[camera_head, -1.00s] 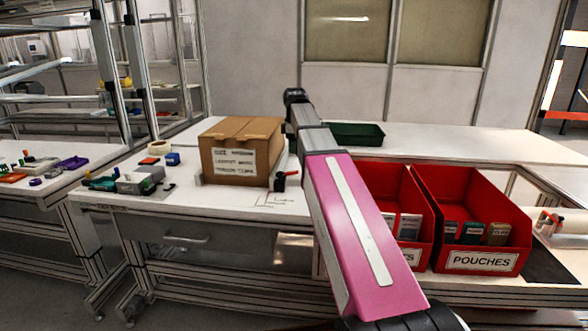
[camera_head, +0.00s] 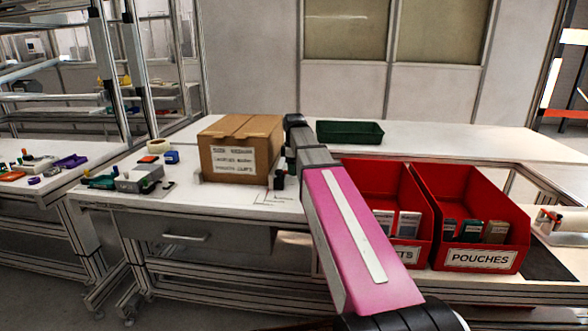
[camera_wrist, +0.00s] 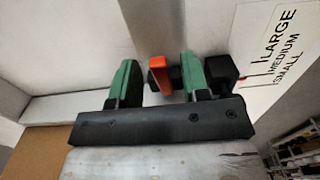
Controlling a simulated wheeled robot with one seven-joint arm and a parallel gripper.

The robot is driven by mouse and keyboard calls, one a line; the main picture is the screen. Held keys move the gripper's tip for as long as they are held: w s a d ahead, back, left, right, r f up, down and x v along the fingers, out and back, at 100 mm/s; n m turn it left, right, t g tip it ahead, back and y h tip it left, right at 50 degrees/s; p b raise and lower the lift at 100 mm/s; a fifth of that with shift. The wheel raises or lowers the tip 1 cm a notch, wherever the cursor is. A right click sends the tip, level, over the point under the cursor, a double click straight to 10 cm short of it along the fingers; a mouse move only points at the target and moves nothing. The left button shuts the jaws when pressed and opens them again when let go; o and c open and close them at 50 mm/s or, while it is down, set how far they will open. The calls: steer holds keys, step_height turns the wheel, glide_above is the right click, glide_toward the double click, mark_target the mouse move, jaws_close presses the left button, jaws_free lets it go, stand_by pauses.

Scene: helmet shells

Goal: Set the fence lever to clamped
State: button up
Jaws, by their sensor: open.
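The fence lever (camera_wrist: 160,76) is a small orange-red bar in the wrist view, joined to a black clamp body (camera_wrist: 222,72). My gripper (camera_wrist: 161,64) is open, with one green finger on each side of the lever. The lever lies in the gap, and I cannot tell whether either finger touches it. In the head view my gripper is beside the right face of the cardboard box, partly behind my arm. The lever's orange part is hidden there. A printed scale (camera_wrist: 285,50) reading LARGE, MEDIUM, SMALL lies right of the clamp body.
The cardboard box (camera_head: 240,150) stands close left of my gripper on the white bench (camera_head: 225,198). Red bins (camera_head: 470,210) stand to the right of my arm. A green tray (camera_head: 350,132) lies behind. Small parts lie at the bench's left end.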

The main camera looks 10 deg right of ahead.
jaws_close()
steer(key=shift+s+d+f+t+y, duration=0.15)
steer(key=shift+f+y, duration=0.1)
steer(key=shift+y, duration=0.25)
steer(key=shift+d+f+t+y, duration=0.1)
steer(key=shift+f+t+y, duration=0.1)
steer(key=shift+y, duration=0.3)
steer(key=shift+f+y, duration=0.2)
steer(key=shift+y, duration=0.2)
jaws_free()
steer(key=shift+r, duration=0.1)
steer(key=v, duration=1)
steer(key=shift+r, duration=0.3)
steer(key=shift+d, duration=0.1)
